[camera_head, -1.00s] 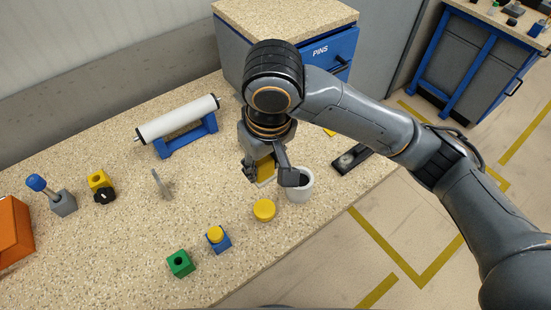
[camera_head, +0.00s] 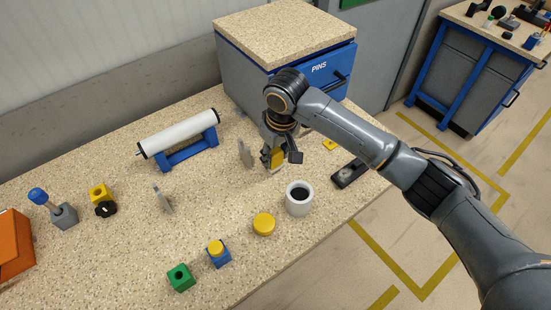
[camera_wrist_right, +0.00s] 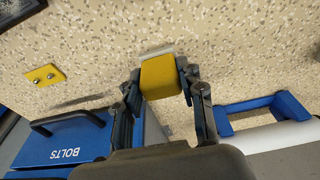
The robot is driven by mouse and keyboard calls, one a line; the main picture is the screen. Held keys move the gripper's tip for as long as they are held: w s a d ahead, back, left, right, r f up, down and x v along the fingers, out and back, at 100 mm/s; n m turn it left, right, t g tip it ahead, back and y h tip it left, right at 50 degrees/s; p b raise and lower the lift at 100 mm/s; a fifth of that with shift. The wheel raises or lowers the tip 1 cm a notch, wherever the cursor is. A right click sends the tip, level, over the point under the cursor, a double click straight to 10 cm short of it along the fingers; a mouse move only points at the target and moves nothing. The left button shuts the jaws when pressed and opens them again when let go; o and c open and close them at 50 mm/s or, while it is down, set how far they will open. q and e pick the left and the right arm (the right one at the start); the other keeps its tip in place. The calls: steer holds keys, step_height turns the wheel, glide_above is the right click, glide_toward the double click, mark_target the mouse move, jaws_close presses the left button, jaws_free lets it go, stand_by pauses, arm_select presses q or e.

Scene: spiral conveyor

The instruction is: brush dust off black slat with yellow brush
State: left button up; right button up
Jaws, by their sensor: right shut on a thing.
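My right gripper (camera_head: 280,156) is shut on the yellow brush (camera_head: 278,159), over the bench in front of the blue drawer cabinet. In the wrist view the brush (camera_wrist_right: 161,77) is a yellow block between the fingers, with a pale bristle edge along its far side. The black slat (camera_head: 350,172) lies on the bench to the right of the gripper, near the bench's right edge. A pale patch shows on it. The brush is apart from the slat. My left gripper is not in view.
A white cup (camera_head: 299,199) stands in front of the gripper. A thin grey upright piece (camera_head: 246,153) is close on its left. A yellow plate (camera_head: 331,144) lies behind the slat. The blue drawer cabinet (camera_head: 310,75) stands behind.

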mark_target(275, 162)
steer(key=shift+f+p, duration=0.85)
steer(key=shift+p, duration=0.2)
steer(key=shift+f, duration=0.35)
steer(key=shift+s+f, duration=0.1)
steer(key=shift+f, duration=0.2)
steer(key=o, duration=1.2)
steer(key=shift+f, duration=0.1)
